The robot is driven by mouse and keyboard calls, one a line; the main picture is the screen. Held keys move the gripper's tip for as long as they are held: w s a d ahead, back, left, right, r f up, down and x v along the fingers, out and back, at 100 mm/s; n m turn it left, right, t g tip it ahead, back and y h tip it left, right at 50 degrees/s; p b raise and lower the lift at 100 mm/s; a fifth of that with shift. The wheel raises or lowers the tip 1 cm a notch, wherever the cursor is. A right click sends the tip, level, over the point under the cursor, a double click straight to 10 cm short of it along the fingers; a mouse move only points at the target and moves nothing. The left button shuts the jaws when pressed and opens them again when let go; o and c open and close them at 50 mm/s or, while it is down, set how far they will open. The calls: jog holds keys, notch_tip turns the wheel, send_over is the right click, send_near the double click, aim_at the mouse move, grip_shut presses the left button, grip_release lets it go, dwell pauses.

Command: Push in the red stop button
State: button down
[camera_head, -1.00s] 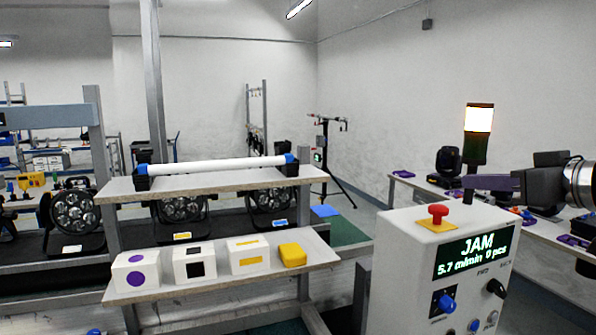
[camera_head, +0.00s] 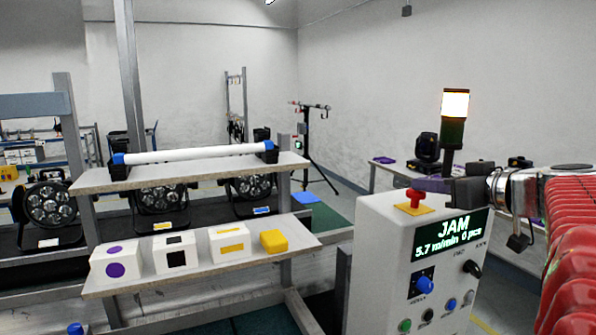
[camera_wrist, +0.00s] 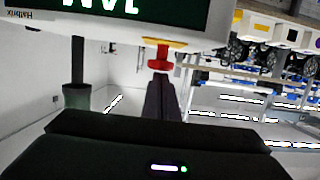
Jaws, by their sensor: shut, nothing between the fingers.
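The red stop button (camera_head: 414,198) is a mushroom knob on a yellow plate on top of the white control cabinet (camera_head: 385,230). In the wrist view the red button (camera_wrist: 158,58) appears upside down below the cabinet edge. My gripper (camera_head: 424,184) is shut and empty, its dark fingers reaching left close to the button's top in the head view. In the wrist view my shut fingertips (camera_wrist: 160,76) line up with the button's cap and partly overlap its outline. I cannot tell whether they touch.
The cabinet display reads JAM, with knobs and small buttons below. A lit stack light (camera_head: 454,115) stands behind my gripper. A shelf rack (camera_head: 200,175) with boxes and lamps is at left, and a table with lamps is behind at right.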

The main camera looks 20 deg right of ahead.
jog(key=shift+f, duration=0.1)
jog(key=shift+f, duration=1.3)
jog(key=shift+r, duration=0.7)
jog(key=r, duration=0.3)
jog(key=shift+s+r, duration=0.2)
jog(key=shift+r, duration=0.2)
jog(key=v, duration=0.9)
jog(key=shift+s+r, duration=0.15)
jog(key=shift+s, duration=0.2)
